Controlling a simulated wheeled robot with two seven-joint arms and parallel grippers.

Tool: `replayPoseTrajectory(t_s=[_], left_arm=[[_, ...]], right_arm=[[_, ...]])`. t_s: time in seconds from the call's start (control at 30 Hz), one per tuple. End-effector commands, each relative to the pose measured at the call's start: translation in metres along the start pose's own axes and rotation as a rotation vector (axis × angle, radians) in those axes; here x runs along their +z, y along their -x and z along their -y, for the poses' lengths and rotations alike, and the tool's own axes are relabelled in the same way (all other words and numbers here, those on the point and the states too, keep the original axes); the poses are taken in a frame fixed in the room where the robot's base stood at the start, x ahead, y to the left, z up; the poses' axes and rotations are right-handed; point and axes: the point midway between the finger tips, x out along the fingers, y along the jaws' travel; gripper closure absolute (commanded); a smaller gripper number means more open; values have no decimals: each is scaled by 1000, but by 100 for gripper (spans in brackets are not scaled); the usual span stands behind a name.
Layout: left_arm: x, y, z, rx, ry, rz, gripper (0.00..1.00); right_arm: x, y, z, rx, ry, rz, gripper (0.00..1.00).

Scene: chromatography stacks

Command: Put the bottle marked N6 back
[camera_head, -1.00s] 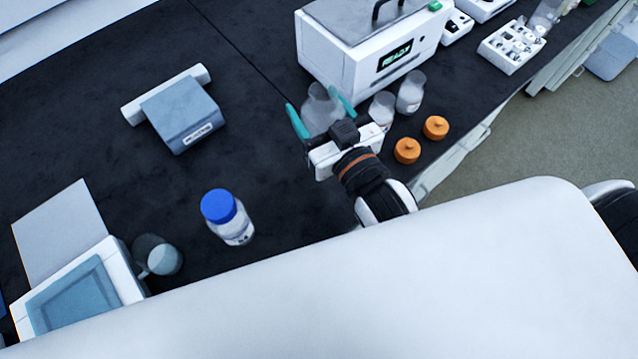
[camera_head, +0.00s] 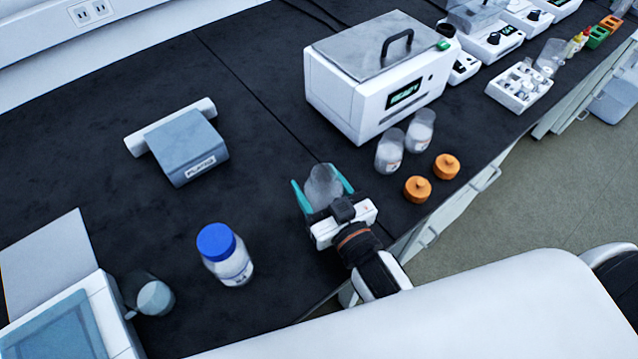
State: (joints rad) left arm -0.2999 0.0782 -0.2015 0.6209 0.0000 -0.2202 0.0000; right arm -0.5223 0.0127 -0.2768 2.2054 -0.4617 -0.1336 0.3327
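My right gripper (camera_head: 322,190) has its teal fingers on both sides of a clear, uncapped bottle (camera_head: 323,182) and is shut on it. The bottle is over the dark bench, apart from the other bottles; its marking is hidden, and I cannot tell how high it is held. Two similar clear bottles, one nearer (camera_head: 389,152) and one farther (camera_head: 420,131), stand beside the white machine; their labels are too small to read. A blue-capped bottle (camera_head: 228,257) stands upright to the left of the gripper, its label unreadable. My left gripper is not in view.
The white machine (camera_head: 375,75) reading READY stands behind the bottles. Two orange caps (camera_head: 417,189) (camera_head: 446,166) lie near the bench edge. A grey device (camera_head: 185,150), a beaker (camera_head: 152,295) and a screen unit (camera_head: 65,320) are at left. The bench between is clear.

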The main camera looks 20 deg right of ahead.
Motion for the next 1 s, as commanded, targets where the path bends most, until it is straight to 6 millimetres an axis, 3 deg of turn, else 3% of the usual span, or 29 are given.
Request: replayPoseTrajectory(t_s=[0.23, 0.27, 0.4, 0.73, 1.0], left_arm=[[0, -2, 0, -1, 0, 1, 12], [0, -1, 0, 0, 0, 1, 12], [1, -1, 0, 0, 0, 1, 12], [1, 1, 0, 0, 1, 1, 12], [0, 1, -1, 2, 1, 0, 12]], right_arm=[[-2, 0, 0, 0, -1, 2, 68], [-2, 0, 0, 0, -1, 0, 34], [-2, 0, 0, 0, 0, 0, 16], [2, 1, 0, 0, 0, 1, 16], [-1, 47, 0, -1, -2, -7, 16]])
